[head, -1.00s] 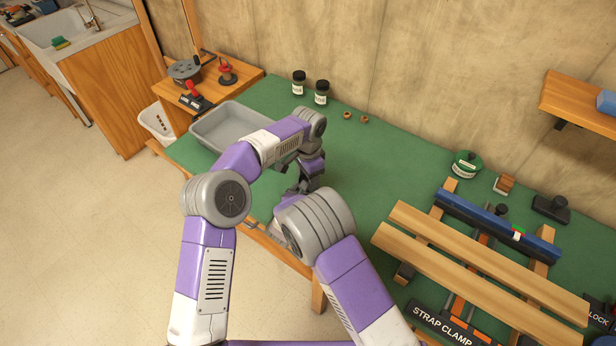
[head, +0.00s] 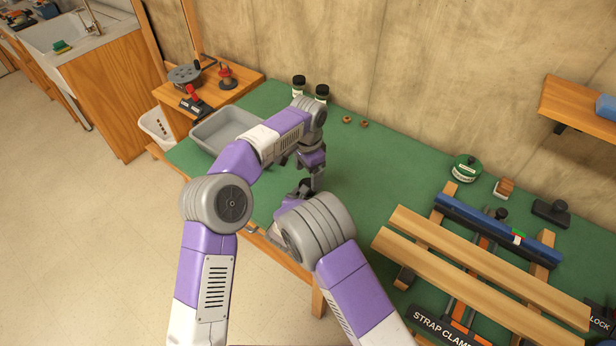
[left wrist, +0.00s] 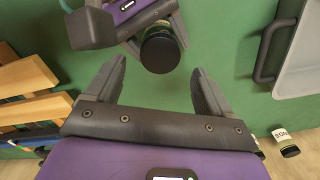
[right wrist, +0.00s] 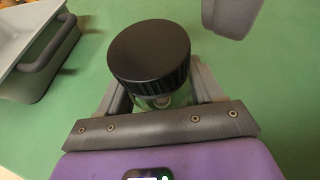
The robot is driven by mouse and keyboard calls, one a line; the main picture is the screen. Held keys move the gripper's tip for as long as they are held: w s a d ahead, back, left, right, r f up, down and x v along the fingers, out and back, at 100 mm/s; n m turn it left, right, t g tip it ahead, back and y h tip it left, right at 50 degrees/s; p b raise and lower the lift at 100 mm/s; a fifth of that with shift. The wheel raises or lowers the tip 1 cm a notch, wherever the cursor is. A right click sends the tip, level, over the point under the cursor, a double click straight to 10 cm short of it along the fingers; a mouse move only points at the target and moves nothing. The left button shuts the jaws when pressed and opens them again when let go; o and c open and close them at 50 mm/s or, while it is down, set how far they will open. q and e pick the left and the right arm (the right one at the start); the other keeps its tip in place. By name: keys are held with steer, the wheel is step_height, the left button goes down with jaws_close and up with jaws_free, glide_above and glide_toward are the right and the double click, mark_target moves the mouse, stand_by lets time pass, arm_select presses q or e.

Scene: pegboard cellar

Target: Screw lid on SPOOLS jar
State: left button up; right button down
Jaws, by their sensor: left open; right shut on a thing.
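A glass jar with a ribbed black lid (right wrist: 150,52) stands between the fingers of my right gripper (right wrist: 160,90), which is shut on the jar's body below the lid. The lid sits on top of the jar; how tight it is cannot be told. No label is readable on it. The lid also shows in the left wrist view (left wrist: 160,50), just beyond the fingertips of my left gripper (left wrist: 157,78), which is open, empty and apart from it. In the head view my left gripper (head: 317,180) is over the bench's front part; the jar and right gripper are mostly hidden by my arms.
Two dark-lidded jars (head: 298,83) stand at the back, partly covered by my left arm. A grey tray (head: 215,130) is at left. Two small brown rings (head: 346,120) lie near the wall. The bench middle is clear.

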mark_target(308, 185)
arm_select(q)
steer(key=shift+c, duration=0.4)
steer(key=n, duration=0.2)
steer(key=r+n, duration=0.1)
steer(key=n, duration=0.3)
steer(key=shift+r+n, duration=0.4)
steer(key=n, duration=0.2)
steer(key=r+n, duration=0.1)
steer(key=n, duration=0.3)
steer(key=shift+r+n, duration=0.35)
steer(key=shift+n, duration=0.05)
steer(key=shift+f, duration=0.1)
steer(key=shift+a+f, duration=0.1)
steer(key=shift+f, duration=3.85)
steer(key=shift+c, duration=0.2)
